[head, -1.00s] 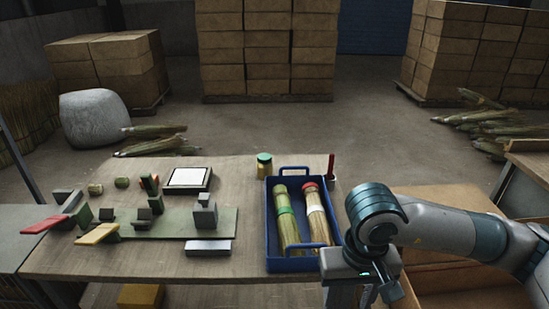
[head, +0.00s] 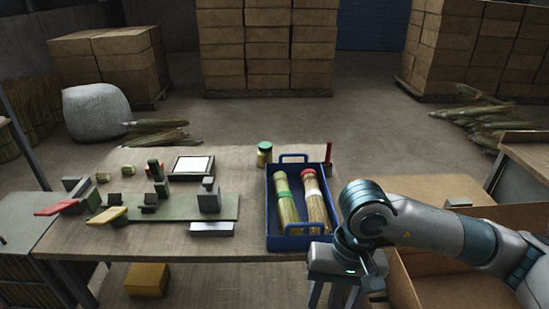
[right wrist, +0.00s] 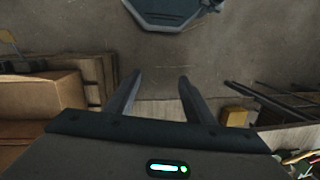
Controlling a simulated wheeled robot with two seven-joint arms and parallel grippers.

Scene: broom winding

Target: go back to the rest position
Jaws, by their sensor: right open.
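My right gripper (head: 335,294) is at the front right of the table, in front of the blue tray's near right corner, pointing down. In the right wrist view its two fingers (right wrist: 156,92) are apart with nothing between them, above the floor and the table's edge. The blue tray (head: 270,215) holds two broom bundles lying side by side, one with a green band (head: 287,203) and one with a red cap (head: 313,200). My left gripper is not in the head view.
The wooden table (head: 150,243) carries a green fixture board (head: 180,208), a white square pad (head: 191,164) and a jar (head: 264,154). A cardboard box (head: 450,292) stands to the right, under my right arm. A yellow box (head: 147,280) is below the table.

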